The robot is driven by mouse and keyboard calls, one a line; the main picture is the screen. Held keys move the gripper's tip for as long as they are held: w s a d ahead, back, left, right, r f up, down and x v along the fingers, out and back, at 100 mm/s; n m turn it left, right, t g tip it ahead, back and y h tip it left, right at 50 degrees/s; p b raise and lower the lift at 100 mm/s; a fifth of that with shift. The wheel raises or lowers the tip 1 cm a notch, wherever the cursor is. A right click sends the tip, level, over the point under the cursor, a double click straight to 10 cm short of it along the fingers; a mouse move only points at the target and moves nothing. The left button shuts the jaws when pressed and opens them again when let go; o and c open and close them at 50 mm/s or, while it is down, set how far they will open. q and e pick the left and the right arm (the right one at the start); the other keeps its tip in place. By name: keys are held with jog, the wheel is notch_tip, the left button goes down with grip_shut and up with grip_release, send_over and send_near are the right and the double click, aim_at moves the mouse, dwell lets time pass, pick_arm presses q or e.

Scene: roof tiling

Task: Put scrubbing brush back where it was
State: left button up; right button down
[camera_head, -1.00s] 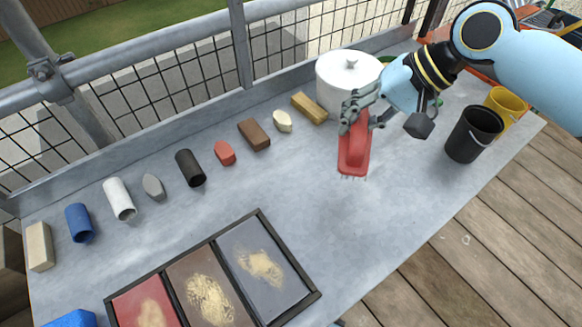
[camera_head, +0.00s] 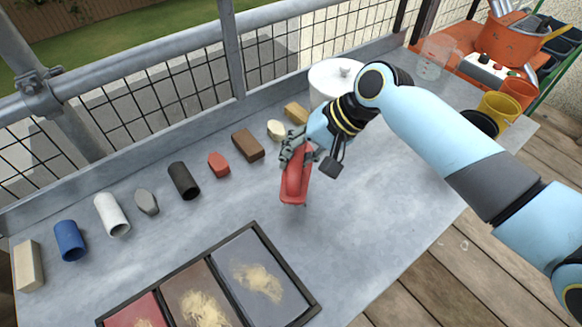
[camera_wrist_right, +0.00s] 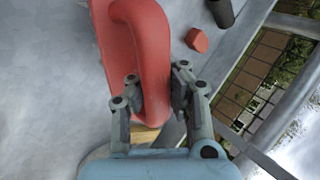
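The red scrubbing brush (camera_head: 295,186) hangs above the grey table in the head view, its bristle end toward the front. My right gripper (camera_head: 299,153) is shut on its handle. In the right wrist view the gripper's fingers (camera_wrist_right: 156,78) stand on both sides of the curved red handle (camera_wrist_right: 150,35). The bristles are mostly hidden. My left gripper is not in view.
A row of small blocks and tubes lies along the table's back, including a brown block (camera_head: 248,144) and a black tube (camera_head: 183,180). A white pot (camera_head: 328,82) stands behind my right arm. A three-part tray (camera_head: 306,305) holds tan piles. The table's middle right is clear.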

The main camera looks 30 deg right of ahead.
jog(key=shift+w+a+f, duration=0.1)
jog(key=shift+f, duration=2)
jog(key=shift+f, duration=0.1)
jog(key=c, duration=1.4)
grip_release()
jog(key=v, duration=1.2)
jog(key=shift+p, duration=0.3)
